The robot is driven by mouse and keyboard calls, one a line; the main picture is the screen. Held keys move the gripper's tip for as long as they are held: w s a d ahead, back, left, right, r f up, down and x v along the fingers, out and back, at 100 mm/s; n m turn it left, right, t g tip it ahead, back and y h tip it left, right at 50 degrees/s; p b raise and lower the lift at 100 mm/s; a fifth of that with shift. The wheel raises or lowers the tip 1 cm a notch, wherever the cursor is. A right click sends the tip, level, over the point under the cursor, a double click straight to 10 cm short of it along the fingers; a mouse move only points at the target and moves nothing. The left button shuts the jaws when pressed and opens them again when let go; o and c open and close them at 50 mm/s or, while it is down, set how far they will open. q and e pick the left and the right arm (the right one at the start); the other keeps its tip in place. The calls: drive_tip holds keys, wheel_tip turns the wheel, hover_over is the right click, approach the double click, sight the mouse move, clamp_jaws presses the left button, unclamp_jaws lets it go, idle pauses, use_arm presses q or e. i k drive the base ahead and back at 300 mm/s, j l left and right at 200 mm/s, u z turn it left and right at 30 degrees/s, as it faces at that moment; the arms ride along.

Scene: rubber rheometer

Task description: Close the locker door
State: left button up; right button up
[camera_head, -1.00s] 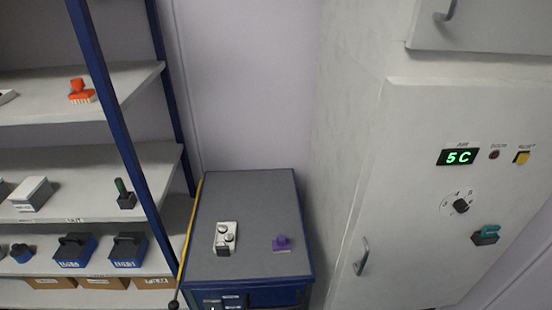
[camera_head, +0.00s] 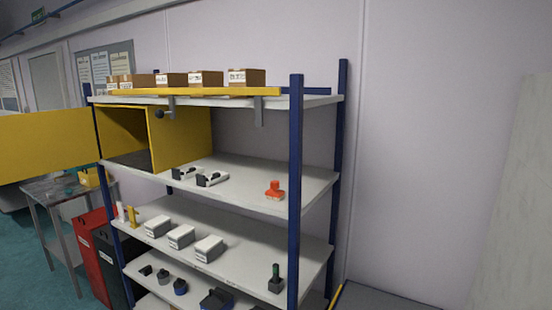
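A yellow locker (camera_head: 181,138) sits on the upper left part of the shelving rack. Its yellow door (camera_head: 45,143) stands wide open, swung out to the left past the rack's left post, and runs off the left edge of the picture. The locker's inside shows and looks empty. Neither of my grippers is in view.
The rack (camera_head: 296,190) has blue posts and grey shelves with boxes, tools and an orange brush (camera_head: 275,190). A metal side table (camera_head: 52,192) stands below the open door. A red bin (camera_head: 93,255) and a black bin (camera_head: 113,262) stand left of the rack.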

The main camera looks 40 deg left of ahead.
sight(33, 144)
drive_tip(key=k+j, duration=0.2)
drive_tip(key=j, duration=0.45)
drive_tip(key=k+j, duration=0.2)
drive_tip(key=j, duration=0.45)
drive_tip(key=k+j, duration=0.2)
drive_tip(key=j, duration=0.45)
drive_tip(key=k+j, duration=0.2)
drive_tip(key=j, duration=0.45)
drive_tip(key=k+j, duration=0.2)
drive_tip(key=j, duration=0.45)
drive_tip(key=k+j, duration=0.2)
drive_tip(key=j, duration=0.4)
drive_tip(key=k+j, duration=0.2)
drive_tip(key=j, duration=0.45)
drive_tip(key=k+j, duration=0.2)
drive_tip(key=j, duration=0.45)
